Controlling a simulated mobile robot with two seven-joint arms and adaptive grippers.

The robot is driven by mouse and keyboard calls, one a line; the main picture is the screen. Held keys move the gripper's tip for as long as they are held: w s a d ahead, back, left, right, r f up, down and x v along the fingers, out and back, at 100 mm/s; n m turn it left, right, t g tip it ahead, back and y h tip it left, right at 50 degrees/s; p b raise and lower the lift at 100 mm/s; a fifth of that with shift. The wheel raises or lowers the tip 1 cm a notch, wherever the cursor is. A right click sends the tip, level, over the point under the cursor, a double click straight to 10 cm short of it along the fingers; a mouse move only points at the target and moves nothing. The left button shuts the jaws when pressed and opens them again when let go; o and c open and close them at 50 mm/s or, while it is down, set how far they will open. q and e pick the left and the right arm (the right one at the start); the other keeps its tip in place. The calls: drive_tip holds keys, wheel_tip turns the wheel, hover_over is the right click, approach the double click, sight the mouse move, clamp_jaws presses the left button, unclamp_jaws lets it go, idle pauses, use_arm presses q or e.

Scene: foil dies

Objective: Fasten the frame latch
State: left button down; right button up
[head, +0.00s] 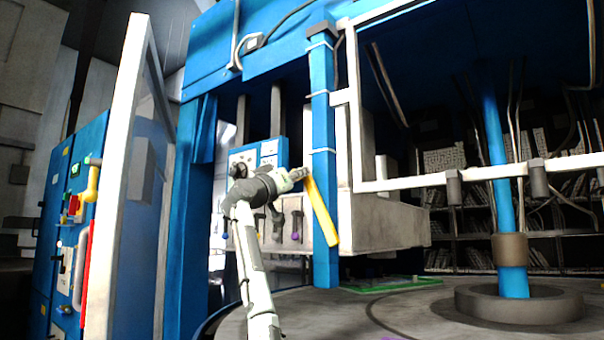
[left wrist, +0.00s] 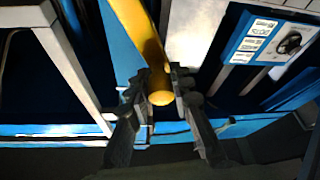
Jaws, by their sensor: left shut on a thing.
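The frame latch shows as a yellow lever (head: 322,212) in front of the blue post of the machine frame, slanting down and to the right in the head view. My left gripper (head: 303,176) is at the lever's upper end. In the left wrist view the lever (left wrist: 135,32) runs down between the fingers of my left gripper (left wrist: 162,82), which is shut on it near its rounded end. The lever's pivot and any catch are hidden or cannot be told. My right gripper is not in view.
A white-framed panel (head: 122,170) stands open at the left, beside a blue control cabinet (head: 68,220) with a yellow handle. A white rail frame (head: 480,174) is to the right of the post. A round grey base (head: 515,303) holds a blue column.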

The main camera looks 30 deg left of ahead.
use_arm(q)
drive_tip(key=shift+w+a+f+n+g+y+p, duration=0.1)
drive_tip(key=shift+a+f+n+y+p, duration=0.15)
drive_tip(key=shift+n, duration=0.25)
drive_tip(key=shift+s+a+n+g+y+p, duration=0.1)
drive_tip(key=shift+a+n+y, duration=0.1)
drive_tip(key=shift+n+y, duration=0.25)
drive_tip(key=shift+w+a+f+n+g+y+p, duration=0.1)
drive_tip(key=shift+a+f+n+y+p, duration=0.1)
drive_tip(key=shift+n, duration=0.35)
drive_tip(key=shift+a+f+n, duration=0.2)
drive_tip(key=shift+n, duration=0.3)
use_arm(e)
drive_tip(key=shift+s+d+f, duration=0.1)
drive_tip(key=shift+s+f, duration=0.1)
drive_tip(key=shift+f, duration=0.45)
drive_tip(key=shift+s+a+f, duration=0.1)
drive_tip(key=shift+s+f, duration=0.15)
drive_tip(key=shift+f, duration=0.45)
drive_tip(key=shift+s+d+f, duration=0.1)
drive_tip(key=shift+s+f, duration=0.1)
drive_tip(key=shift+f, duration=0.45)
use_arm(q)
drive_tip(key=c, duration=1.3)
unclamp_jaws()
drive_tip(key=shift+c, duration=0.2)
wheel_tip(320, 180, up, 10)
drive_tip(key=shift+r, duration=0.1)
